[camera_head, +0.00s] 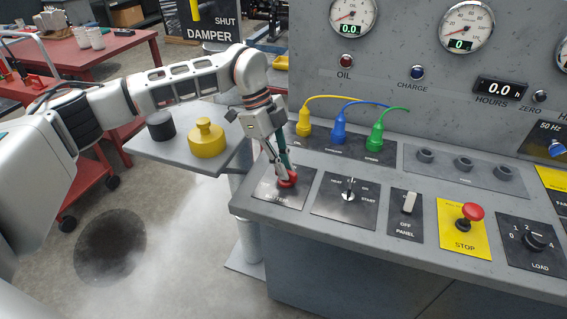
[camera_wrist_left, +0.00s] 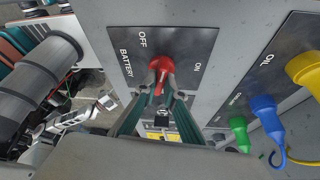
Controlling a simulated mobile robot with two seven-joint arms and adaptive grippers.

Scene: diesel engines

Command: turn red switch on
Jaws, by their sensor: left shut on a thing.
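The red switch (camera_head: 288,181) sits on a black plate at the left end of the sloped grey console. In the left wrist view the red switch (camera_wrist_left: 160,72) shows on a plate marked BATTERY, with OFF and ON labels. My left gripper (camera_head: 281,172) comes down onto it from above. In the left wrist view its two fingertips (camera_wrist_left: 161,90) are shut on the switch's red handle, one on each side. The fingers hide part of the handle, and I cannot tell exactly which label it points to. My right gripper is not in view.
Right of the switch are a key switch (camera_head: 348,190), a panel toggle (camera_head: 408,202), a red stop button (camera_head: 472,212) and a load knob (camera_head: 537,241). Yellow, blue and green plugs (camera_head: 340,133) with cables stand behind. A side shelf (camera_head: 150,150) holds a yellow weight (camera_head: 207,139).

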